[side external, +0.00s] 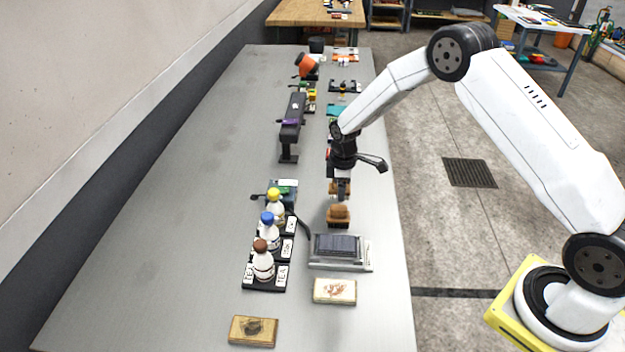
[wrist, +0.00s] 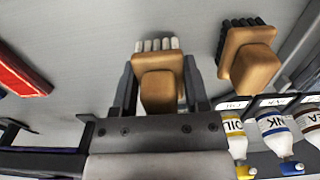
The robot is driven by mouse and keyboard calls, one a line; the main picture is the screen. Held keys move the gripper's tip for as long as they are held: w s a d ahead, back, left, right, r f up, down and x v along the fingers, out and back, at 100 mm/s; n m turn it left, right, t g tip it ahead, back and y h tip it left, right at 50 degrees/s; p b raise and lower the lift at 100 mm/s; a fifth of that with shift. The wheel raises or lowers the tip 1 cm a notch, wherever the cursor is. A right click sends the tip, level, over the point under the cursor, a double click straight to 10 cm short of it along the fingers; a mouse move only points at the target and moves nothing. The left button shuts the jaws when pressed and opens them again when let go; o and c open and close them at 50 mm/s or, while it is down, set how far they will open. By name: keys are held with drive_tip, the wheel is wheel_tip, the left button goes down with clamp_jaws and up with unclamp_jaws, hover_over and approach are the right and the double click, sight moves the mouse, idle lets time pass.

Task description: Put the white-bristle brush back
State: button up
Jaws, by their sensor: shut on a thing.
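My gripper (side external: 341,188) is over the right half of the bench, shut on the white-bristle brush (wrist: 158,72). This brush has a tan wooden block, and its pale bristles show at the far end in the wrist view, between my two fingers (wrist: 160,88). In the side view the held brush is mostly hidden by my gripper. I cannot tell whether it touches the bench. A second, similar tan brush with black bristles (wrist: 247,58) stands apart to the right in the wrist view. In the side view this dark-bristle brush (side external: 338,214) stands nearer the camera.
Labelled bottles with yellow, blue and brown caps (side external: 263,262) stand on dark bases at left. A grey device with a dark panel (side external: 338,247) and two small tiles (side external: 334,291) lie nearer the camera. A dark bar stand (side external: 292,125) rises behind. The bench's left side is clear.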

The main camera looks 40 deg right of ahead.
drive_tip(key=shift+f, duration=0.9)
drive_tip(key=shift+f, duration=0.1)
drive_tip(key=o, duration=1.2)
drive_tip(key=shift+f, duration=0.1)
wheel_tip(320, 180, up, 12)
drive_tip(key=shift+r, duration=0.2)
